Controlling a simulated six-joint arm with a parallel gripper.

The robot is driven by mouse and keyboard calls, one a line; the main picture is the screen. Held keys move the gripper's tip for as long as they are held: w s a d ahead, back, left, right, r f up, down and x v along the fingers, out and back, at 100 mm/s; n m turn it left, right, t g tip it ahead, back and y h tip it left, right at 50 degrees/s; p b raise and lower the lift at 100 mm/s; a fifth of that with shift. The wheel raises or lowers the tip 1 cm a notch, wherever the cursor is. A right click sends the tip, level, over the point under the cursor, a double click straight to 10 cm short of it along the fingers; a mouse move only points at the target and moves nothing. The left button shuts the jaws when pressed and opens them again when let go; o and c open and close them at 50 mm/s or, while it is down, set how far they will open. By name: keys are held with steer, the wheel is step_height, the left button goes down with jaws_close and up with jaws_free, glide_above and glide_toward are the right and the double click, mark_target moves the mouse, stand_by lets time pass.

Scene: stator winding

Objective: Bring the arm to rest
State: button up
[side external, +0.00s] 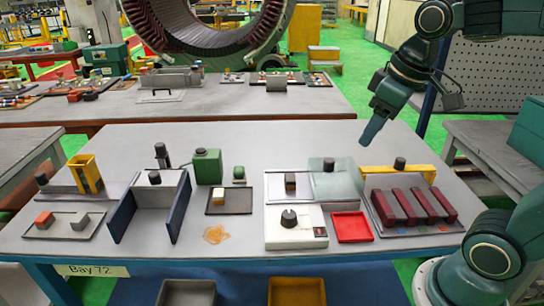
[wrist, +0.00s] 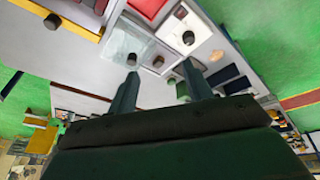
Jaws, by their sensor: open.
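My gripper (side external: 374,131) hangs above the right back part of the grey work table (side external: 300,139), clear of everything on it. Its fingers point down and a little to the left in the side view. In the wrist view my gripper (wrist: 158,78) shows two separated fingers with nothing between them, so it is open and empty. Below the fingers, the wrist view shows a pale glass-like plate (wrist: 120,42) with a dark knob and a white box (wrist: 188,32) with a dark knob.
On the table stand a rack of dark red bars (side external: 412,206), a red tray (side external: 352,227), a white box with a knob (side external: 296,229), a green block (side external: 208,167) and a yellow bracket (side external: 86,174). A perforated panel (side external: 500,75) stands behind my arm. The air around my gripper is free.

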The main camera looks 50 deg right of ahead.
steer(key=s+a+f+m+t, duration=0.1)
steer(key=s+a+f, duration=0.1)
steer(key=s, duration=0.5)
steer(key=shift+a+f+t, duration=0.3)
steer(key=shift+a+t, duration=0.1)
stand_by(1.0)
